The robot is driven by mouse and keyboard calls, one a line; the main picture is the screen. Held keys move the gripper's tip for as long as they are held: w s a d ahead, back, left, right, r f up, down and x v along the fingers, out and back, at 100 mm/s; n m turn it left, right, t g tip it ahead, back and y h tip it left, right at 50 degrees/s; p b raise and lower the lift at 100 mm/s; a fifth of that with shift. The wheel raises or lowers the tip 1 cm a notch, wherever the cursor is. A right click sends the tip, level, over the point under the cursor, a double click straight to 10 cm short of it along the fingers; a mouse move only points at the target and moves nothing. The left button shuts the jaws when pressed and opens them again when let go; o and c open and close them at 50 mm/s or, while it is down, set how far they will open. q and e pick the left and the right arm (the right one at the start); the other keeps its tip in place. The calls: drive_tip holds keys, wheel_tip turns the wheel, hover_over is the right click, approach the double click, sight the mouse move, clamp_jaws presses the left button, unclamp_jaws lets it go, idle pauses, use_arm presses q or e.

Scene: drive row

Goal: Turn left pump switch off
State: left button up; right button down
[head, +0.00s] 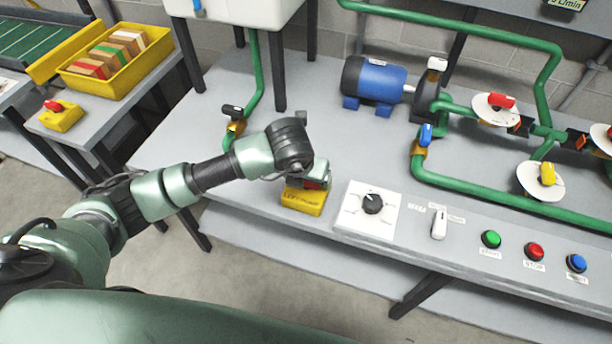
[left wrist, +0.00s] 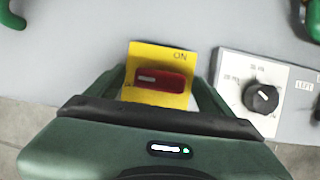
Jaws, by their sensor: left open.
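A yellow switch box (head: 303,203) with lettering on its front stands near the front edge of the grey bench. In the left wrist view its yellow top plate (left wrist: 182,101) carries an "ON" mark at the upper right. A red handle (left wrist: 172,85) with a white mark on its left part lies across the plate. My left gripper (head: 312,181) is over the box. In the left wrist view its open fingers (left wrist: 158,88) stand on either side of the plate and handle, with nothing visibly gripped. My right gripper is out of view.
A white dial plate (head: 352,222) with a black knob is close right of the box. Farther right are a white lever switch (head: 439,224) and green, red and blue buttons. A blue motor (head: 372,80) and green pipes stand behind. A black-handled valve (head: 232,113) is behind the wrist.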

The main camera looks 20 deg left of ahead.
use_arm(q)
drive_tip(key=v, duration=0.7)
drive_tip(key=shift+r+b, duration=0.3)
drive_tip(key=shift+r, duration=0.1)
drive_tip(key=shift+s, duration=0.15)
